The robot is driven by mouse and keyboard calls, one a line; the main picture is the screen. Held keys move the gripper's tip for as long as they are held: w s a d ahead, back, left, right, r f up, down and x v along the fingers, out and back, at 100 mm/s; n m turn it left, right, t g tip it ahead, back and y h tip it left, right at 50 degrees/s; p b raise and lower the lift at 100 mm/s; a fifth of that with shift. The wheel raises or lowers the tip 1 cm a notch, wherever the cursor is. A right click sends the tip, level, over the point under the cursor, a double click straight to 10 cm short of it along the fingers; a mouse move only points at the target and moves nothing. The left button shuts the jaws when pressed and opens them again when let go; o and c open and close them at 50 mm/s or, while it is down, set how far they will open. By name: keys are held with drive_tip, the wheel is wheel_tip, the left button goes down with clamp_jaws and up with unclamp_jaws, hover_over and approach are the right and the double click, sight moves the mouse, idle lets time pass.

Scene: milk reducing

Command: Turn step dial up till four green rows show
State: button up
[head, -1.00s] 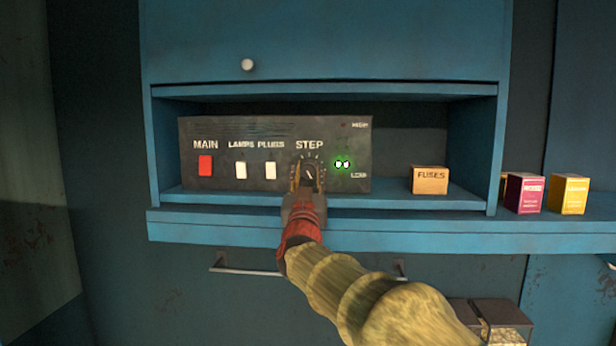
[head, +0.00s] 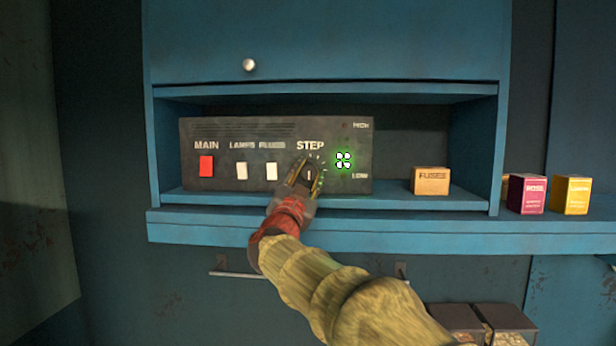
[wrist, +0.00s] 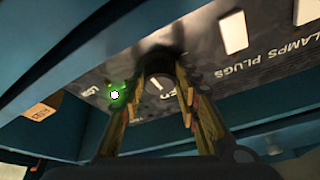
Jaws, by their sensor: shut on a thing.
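The dark control box (head: 270,182) stands in the blue cabinet's open shelf bay. Its step dial (head: 310,175), under the STEP label, has a pale pointer mark that is now about upright. My gripper (head: 306,177) is shut on the dial, one finger on each side, and its wrist is rolled over. In the wrist view the dial (wrist: 158,85) sits between the two fingers. Right of the dial, green lights (head: 343,160) glow in two rows of two, between the HIGH and LOW labels. The wrist view shows the green glow (wrist: 115,95) only partly.
A red MAIN switch (head: 206,166) and white LAMPS (head: 241,171) and PLUGS (head: 271,171) switches are left of the dial. A FUSES box (head: 431,181) stands right of the control box. Maroon (head: 526,194) and yellow (head: 571,195) boxes stand farther right. The shelf roof hangs above.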

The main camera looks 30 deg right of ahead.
idle(0.3)
drive_tip(key=o, duration=1.1)
drive_tip(key=v, duration=1.2)
